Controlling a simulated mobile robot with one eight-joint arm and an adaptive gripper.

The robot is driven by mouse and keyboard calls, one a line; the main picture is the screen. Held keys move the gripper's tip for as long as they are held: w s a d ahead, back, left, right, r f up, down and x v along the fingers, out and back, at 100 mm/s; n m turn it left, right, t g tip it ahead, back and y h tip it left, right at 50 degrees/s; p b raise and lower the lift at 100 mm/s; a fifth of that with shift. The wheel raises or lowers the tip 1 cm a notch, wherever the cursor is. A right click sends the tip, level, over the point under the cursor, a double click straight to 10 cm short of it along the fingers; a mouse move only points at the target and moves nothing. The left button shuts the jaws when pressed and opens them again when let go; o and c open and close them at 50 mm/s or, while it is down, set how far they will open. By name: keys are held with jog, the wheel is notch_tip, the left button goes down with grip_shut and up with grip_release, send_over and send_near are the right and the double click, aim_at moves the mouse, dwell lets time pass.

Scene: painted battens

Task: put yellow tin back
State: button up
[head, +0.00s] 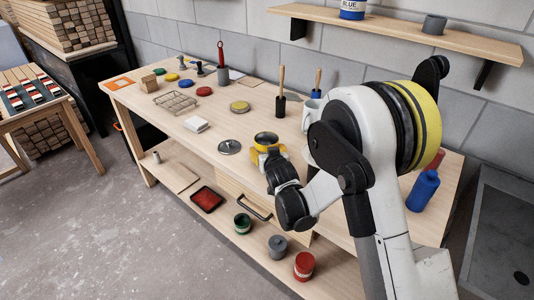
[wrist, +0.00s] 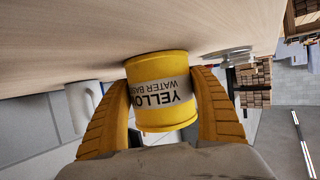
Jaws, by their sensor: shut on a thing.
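A flat yellow lid-like disc (head: 240,106) lies farther back on the bench (head: 190,105).
A grey lid (head: 229,147) lies left of the tin. A blue tin (head: 352,8) stands on the wall shelf. A brush pot (head: 281,106) stands behind.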

jog(key=shift+r, duration=0.15)
jog(key=o, duration=1.5)
jog(key=shift+c, duration=0.2)
jog(key=shift+s+r, duration=0.15)
jog(key=shift+s, duration=0.15)
jog(key=p+v, duration=0.2)
jog(key=v, duration=0.8)
jog(key=shift+r, duration=0.1)
jog(key=shift+s+d+r+p, duration=0.2)
jog(key=shift+s+p, duration=0.1)
jog(key=shift+s, duration=0.35)
